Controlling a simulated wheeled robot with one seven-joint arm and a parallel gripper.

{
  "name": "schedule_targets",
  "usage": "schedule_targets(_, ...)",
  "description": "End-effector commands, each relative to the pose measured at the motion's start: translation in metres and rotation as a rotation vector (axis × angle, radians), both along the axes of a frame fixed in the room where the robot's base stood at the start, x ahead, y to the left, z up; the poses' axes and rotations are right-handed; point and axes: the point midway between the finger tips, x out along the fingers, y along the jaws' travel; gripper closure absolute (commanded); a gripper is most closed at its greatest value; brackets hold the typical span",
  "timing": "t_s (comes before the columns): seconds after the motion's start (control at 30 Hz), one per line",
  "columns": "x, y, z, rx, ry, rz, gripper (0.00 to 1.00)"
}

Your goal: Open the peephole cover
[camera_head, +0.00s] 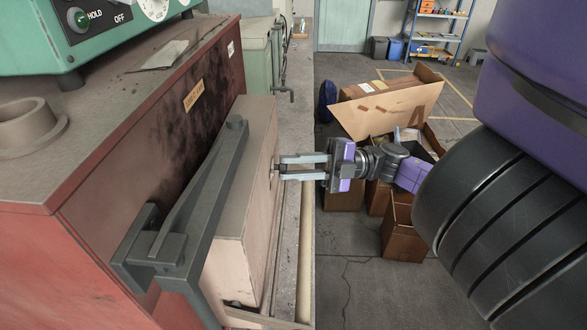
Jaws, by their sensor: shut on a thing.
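A red furnace-like cabinet (110,170) stands at the left, with a thick pinkish door (255,150) on its front. A grey hinge arm (205,190) runs over the door's top. My gripper (284,167) is at the door's front face, its two grey fingers pointing left at it. The fingers are shut on a small part, the peephole cover (276,169), which shows only as a small bit at the door's face. The door is seen nearly edge-on, so the peephole and how far the cover is turned are hidden.
A green control box (110,40) and a grey ring-shaped piece (25,125) sit on the cabinet. Cardboard boxes (390,105) lie on the floor behind my gripper. A shelf (437,30) stands at the back. The floor (375,290) in front is clear.

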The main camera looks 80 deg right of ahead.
Motion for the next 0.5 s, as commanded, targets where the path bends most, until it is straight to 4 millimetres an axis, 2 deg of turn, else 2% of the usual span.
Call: schedule_targets(0.5, 0.0002, -0.0005, 0.0019, -0.053, -0.007, -0.001, 1.00)
